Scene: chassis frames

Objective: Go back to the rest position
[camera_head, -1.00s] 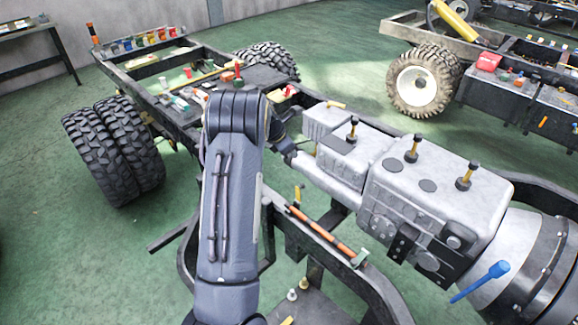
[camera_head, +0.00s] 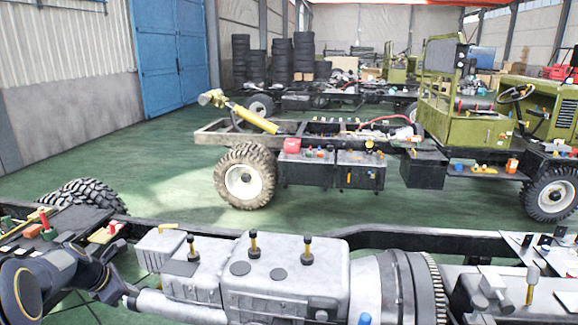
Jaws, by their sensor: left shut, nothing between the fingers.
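My left gripper (camera_head: 122,290) shows at the lower left, at the end of my dark arm. It is shut and holds nothing. It is close to the left end of the grey metal gearbox (camera_head: 290,288) on the near chassis frame (camera_head: 420,240). I cannot tell whether it touches the gearbox or is only in front of it. My right gripper is not in view.
Small parts, among them a red-topped one (camera_head: 44,220), lie on the near chassis left of my gripper. A second chassis with a large wheel (camera_head: 245,176) and a green cab (camera_head: 455,95) stands beyond. Green floor (camera_head: 160,180) lies open between them.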

